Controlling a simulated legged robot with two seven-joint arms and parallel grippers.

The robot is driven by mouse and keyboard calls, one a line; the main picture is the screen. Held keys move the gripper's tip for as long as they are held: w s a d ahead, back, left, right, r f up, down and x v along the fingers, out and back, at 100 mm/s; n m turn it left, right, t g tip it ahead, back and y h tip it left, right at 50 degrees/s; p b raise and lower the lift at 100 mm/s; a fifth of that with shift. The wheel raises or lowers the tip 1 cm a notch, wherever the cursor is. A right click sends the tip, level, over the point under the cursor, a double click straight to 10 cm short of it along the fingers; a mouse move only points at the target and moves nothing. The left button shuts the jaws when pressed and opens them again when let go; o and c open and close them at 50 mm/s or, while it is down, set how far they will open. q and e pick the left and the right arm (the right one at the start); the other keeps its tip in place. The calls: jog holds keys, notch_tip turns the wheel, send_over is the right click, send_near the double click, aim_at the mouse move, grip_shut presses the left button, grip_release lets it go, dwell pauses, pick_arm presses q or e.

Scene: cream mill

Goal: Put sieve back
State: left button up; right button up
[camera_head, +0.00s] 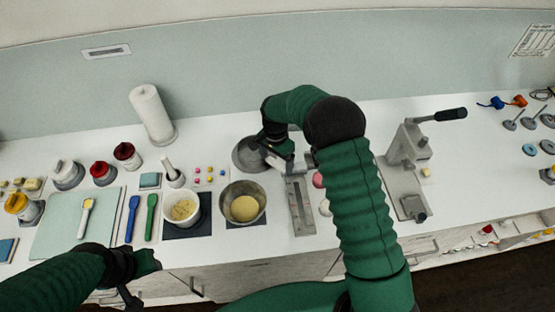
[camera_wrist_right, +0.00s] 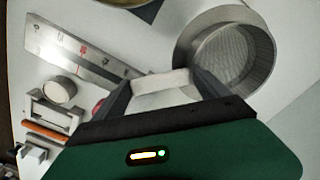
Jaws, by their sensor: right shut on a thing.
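The sieve (camera_head: 250,155) is a grey round metal frame at the back of the counter, behind the metal bowl. In the right wrist view the sieve (camera_wrist_right: 226,50) shows its mesh and tall rim, just beyond the fingers. Whether the sieve touches the counter I cannot tell. My left gripper (camera_head: 137,288) is low at the front left, away from the sieve; its fingers are unclear.
A metal bowl (camera_head: 243,207) with yellow contents and a white mortar (camera_head: 184,210) stand on dark mats. A metal ruler-like plate (camera_head: 300,205) lies right of the bowl. A grey press (camera_head: 408,165) stands further right. A paper roll (camera_head: 152,113) stands at the back left.

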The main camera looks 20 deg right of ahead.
jog(key=shift+a, duration=0.75)
jog(key=shift+a+f, duration=0.1)
jog(key=o, duration=1.3)
jog(key=shift+o, duration=1.2)
jog(key=shift+d+f, duration=0.1)
jog(key=shift+d, duration=1.05)
jog(key=r, duration=0.2)
jog(key=a+r+b, duration=0.1)
jog(key=r, duration=0.3)
jog(key=shift+w+a+r, duration=0.1)
jog(key=shift+a+r, duration=0.2)
notch_tip(320, 180, up, 5)
pick_arm(q)
jog(key=shift+a+f+b, duration=0.3)
jog(key=shift+f+b, duration=0.4)
jog(key=shift+f, duration=0.3)
jog(key=shift+a+f+b, duration=0.25)
jog(key=shift+f+b, duration=0.45)
jog(key=shift+f, duration=0.25)
pick_arm(e)
jog(key=shift+s+a+f+n+t, duration=0.7)
jog(key=shift+s+n, duration=1.35)
jog(key=shift+s, duration=1.75)
jog(key=shift+s+a+f+n+t, duration=0.15)
jog(key=shift+s+a+f+n, duration=0.55)
jog(key=shift+s+n, duration=2.2)
jog(key=shift+s+a+f+n+t, duration=0.45)
jog(key=shift+s+f+n, duration=0.6)
jog(key=shift+s, duration=3.6)
